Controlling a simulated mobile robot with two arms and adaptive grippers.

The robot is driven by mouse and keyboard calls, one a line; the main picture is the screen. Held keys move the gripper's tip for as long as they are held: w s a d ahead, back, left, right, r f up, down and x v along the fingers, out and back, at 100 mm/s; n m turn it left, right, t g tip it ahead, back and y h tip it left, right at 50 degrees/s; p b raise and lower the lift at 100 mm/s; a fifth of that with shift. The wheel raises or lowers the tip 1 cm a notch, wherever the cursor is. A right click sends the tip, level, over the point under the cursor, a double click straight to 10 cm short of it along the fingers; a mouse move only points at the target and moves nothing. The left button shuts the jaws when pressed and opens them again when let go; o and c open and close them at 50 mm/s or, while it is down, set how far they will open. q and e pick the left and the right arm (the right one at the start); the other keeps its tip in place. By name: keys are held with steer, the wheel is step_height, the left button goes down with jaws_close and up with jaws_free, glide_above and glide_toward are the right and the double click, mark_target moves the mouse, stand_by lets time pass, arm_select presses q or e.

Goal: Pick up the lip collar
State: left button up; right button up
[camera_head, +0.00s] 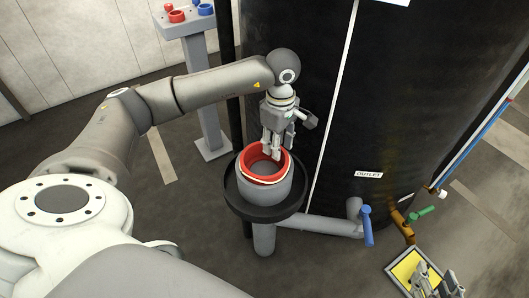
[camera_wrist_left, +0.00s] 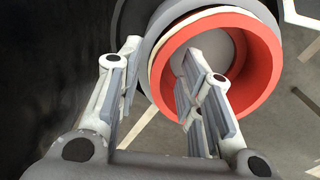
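The lip collar, a red ring (camera_head: 283,162), sits on top of a grey upright pipe (camera_head: 262,200). In the left wrist view the red ring (camera_wrist_left: 262,75) has a pale band behind its rim. My left gripper (camera_head: 271,152) is at the ring, pointing down. In the wrist view its fingers (camera_wrist_left: 165,75) are apart, one outside the ring's left wall and one over its opening. Whether either finger touches the wall cannot be told. My right gripper (camera_head: 437,278) is at the lower right, partly cut off, with its fingers apart and nothing visible between them.
A dark round tray (camera_head: 240,203) surrounds the pipe. A large black tank (camera_head: 400,100) stands close behind. A blue-handled valve (camera_head: 366,225), a green handle (camera_head: 422,212) and a yellow tray (camera_head: 404,268) are at right. A pedestal (camera_head: 205,95) with red and blue parts stands at back left.

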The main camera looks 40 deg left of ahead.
arm_select(q)
steer(key=shift+f, duration=0.4)
jaws_close()
steer(key=shift+r, duration=0.15)
